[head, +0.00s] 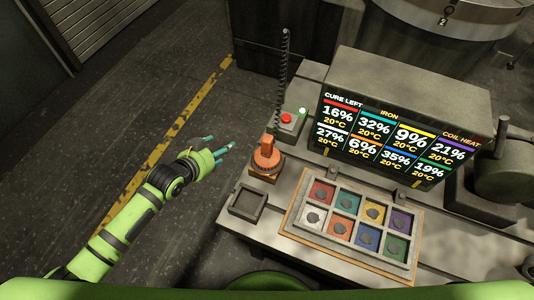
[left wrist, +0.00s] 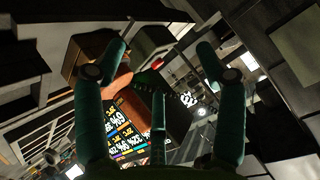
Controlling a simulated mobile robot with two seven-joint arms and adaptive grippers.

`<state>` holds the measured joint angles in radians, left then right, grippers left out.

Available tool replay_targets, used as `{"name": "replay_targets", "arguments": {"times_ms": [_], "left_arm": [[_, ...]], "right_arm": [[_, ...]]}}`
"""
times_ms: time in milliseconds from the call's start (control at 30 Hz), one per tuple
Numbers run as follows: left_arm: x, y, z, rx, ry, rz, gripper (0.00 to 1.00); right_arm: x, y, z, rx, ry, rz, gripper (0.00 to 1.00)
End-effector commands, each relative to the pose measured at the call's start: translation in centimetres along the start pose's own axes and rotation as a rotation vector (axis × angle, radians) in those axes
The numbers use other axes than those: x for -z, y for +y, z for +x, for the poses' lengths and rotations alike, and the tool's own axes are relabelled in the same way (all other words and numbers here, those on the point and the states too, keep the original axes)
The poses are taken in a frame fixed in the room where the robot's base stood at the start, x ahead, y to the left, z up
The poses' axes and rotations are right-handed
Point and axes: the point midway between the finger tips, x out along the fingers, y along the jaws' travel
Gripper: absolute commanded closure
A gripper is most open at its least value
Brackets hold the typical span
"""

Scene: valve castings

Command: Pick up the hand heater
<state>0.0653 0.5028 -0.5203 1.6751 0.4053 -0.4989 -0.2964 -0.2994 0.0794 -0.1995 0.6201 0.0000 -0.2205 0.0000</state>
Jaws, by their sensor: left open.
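The hand heater (head: 265,156) is an orange tool standing on an orange-brown base at the left end of the bench, with a dark coiled cord rising above it. My left gripper (head: 222,148) is open and empty, just left of the heater and apart from it, with its teal fingers pointing towards it. In the left wrist view, the open fingers (left wrist: 162,62) frame an orange shape that seems to be the heater (left wrist: 122,82), partly behind a finger. My right gripper is not in view.
A display box (head: 400,125) stands behind a tray (head: 290,222) of coloured compartments holding grey pieces. A small empty dark tray (head: 234,209) lies at the bench's front left. A red-button box (head: 287,121) stands behind the heater. Floor left of the bench is clear.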

Motion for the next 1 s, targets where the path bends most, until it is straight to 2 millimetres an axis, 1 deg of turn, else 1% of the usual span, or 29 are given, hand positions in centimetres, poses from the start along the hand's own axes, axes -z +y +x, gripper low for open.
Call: {"name": "replay_targets", "arguments": {"times_ms": [33, 100, 200, 300, 467, 567, 867, 1000], "left_arm": [[1.9, 3.3, 0.1, -0.004, 0.049, -0.077, 0.29], [3.8, 6.0, -0.1, 0.01, 0.095, -0.161, 0.29], [5.8, 8.4, -0.6, 0.038, 0.138, -0.258, 0.29], [7.1, 9.7, -1.1, 0.065, 0.164, -0.334, 0.29], [8.0, 10.5, -1.6, 0.094, 0.18, -0.398, 0.29], [8.2, 10.4, -1.2, 0.099, 0.183, -0.407, 0.29], [9.0, 10.2, 1.4, 0.097, 0.183, -0.405, 0.29], [9.5, 10.2, 3.2, 0.096, 0.182, -0.405, 0.29]], "right_arm": [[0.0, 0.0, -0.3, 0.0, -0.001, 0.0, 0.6], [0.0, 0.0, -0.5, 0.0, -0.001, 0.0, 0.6], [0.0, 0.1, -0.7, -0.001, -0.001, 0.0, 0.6], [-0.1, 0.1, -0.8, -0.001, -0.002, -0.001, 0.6], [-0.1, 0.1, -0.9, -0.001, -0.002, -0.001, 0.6], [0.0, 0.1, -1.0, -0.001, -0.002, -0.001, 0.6], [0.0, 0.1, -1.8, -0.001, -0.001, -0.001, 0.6], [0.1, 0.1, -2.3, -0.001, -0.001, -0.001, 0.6]]}}
